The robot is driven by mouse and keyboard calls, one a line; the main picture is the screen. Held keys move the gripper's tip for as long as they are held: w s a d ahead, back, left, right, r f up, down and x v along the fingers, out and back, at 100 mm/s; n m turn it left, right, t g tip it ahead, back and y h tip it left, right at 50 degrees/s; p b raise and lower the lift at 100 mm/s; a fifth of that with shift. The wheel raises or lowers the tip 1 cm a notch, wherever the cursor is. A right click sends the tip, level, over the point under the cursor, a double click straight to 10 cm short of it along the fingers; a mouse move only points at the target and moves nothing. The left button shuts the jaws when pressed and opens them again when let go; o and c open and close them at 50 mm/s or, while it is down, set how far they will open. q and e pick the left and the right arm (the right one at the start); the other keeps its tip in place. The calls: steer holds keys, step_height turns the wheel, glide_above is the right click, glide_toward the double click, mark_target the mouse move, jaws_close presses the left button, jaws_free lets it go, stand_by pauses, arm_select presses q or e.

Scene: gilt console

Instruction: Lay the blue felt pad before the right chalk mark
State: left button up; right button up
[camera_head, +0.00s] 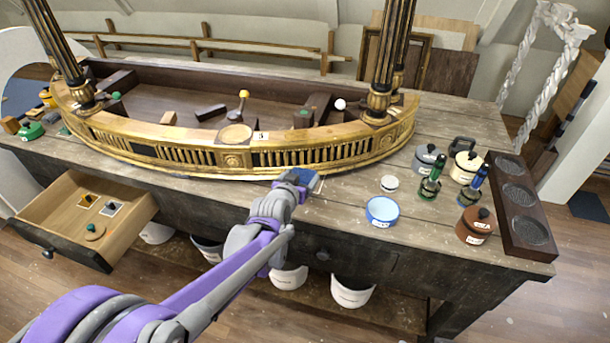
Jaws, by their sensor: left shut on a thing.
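The blue felt pad (309,181) is at the tip of my left gripper (296,180), just in front of the gilt console's curved front edge. The gripper is shut on the pad. I cannot tell whether the pad touches the tabletop or hangs just above it. A thin pale line (321,186) shows on the wood at the pad's right side; it may be a chalk mark. The gripper and wrist hide the table on the pad's left, and no other chalk mark is clear. My right gripper is not in view.
The gilt console (330,150) with black-and-gold columns stands behind the pad. To the right are a blue-rimmed tub (382,210), a small white jar (389,184), bottles, lidded pots and a dark rack (518,205). A drawer (85,215) hangs open at left.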

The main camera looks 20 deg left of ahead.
arm_select(q)
steer(key=shift+d, duration=0.1)
steer(key=shift+s+f+b, duration=0.1)
steer(key=shift+f+b, duration=0.35)
steer(key=shift+f, duration=0.15)
steer(key=shift+f+b, duration=1.8)
steer(key=shift+f, duration=0.9)
steer(key=shift+f+b, duration=0.5)
steer(key=shift+f, duration=0.15)
steer(key=o, duration=1.1)
steer(key=shift+c, duration=0.2)
